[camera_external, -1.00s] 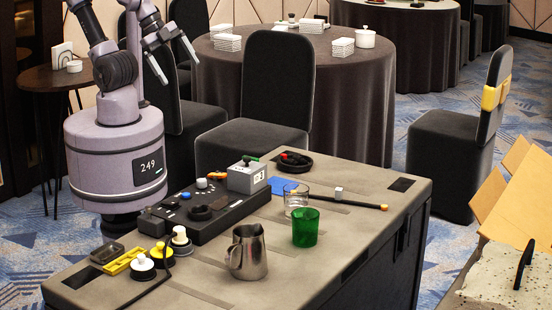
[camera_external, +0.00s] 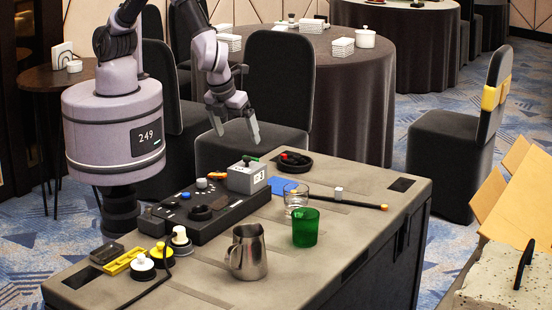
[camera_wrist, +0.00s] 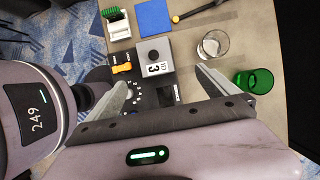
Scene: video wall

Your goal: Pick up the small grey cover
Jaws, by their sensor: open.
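A small grey box-shaped piece (camera_external: 246,179) with a white label reading 3 stands at the far end of the black control panel (camera_external: 205,215). It is the likeliest grey cover, though I cannot be sure. In the wrist view, the grey piece (camera_wrist: 153,57) shows from above with a dark round spot on top, just beyond the space between my fingers. My gripper (camera_external: 238,135) is open and empty, in the air above and slightly behind the grey piece. Its two fingers also show spread apart in the wrist view (camera_wrist: 163,80).
A clear glass (camera_external: 296,198) and a green cup (camera_external: 306,228) stand right of the panel. A blue cloth (camera_wrist: 153,17) and an orange piece (camera_wrist: 121,63) lie near the grey piece. A metal pitcher (camera_external: 248,252) stands in front. A chair (camera_external: 278,85) is behind the table.

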